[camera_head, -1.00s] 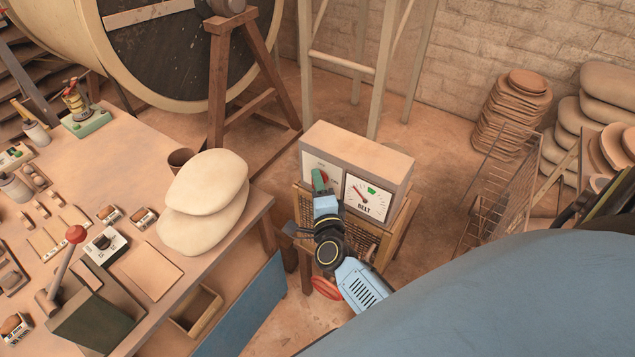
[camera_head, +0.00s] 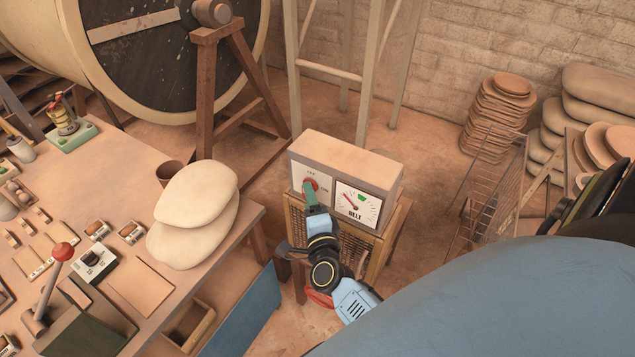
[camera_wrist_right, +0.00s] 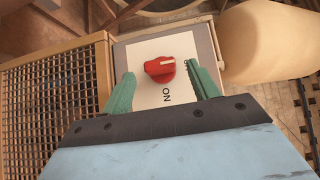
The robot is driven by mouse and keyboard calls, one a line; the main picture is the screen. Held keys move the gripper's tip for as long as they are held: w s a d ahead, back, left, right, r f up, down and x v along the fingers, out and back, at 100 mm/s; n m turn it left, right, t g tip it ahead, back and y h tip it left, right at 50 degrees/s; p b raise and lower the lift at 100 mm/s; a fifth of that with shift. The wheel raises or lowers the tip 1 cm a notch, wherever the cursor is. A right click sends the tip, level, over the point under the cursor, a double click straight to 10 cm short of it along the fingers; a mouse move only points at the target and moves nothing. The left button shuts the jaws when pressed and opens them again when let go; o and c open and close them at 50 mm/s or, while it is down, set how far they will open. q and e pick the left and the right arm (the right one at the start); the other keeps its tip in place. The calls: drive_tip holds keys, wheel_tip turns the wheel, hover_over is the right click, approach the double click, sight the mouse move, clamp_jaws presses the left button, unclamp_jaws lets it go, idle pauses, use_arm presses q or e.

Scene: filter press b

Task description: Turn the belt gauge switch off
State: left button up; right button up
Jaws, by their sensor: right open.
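The grey belt gauge box (camera_head: 355,155) stands on a wicker-sided stand, its white dial (camera_head: 357,203) marked BELT. Its red switch knob (camera_head: 310,184) is on the left panel, with small lettering above and to the right. My right gripper (camera_head: 309,192) is at the knob. In the wrist view the open green fingers (camera_wrist_right: 163,75) lie on either side of the red knob (camera_wrist_right: 160,70), with visible gaps. The knob's pale mark points right, toward lettering partly hidden by the right finger. ON reads below the knob. My left gripper is not in view.
A workbench (camera_head: 150,284) with two pale sacks (camera_head: 193,214) stands left of the gauge. A wooden trestle (camera_head: 240,85) and pale frame legs (camera_head: 370,70) are behind. A wire rack (camera_head: 495,180) stands right, with open floor between.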

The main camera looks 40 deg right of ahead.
drive_tip(key=b+v, duration=0.1)
drive_tip(key=v, duration=0.9)
drive_tip(key=shift+s+a, duration=0.2)
drive_tip(key=shift+s, duration=0.15)
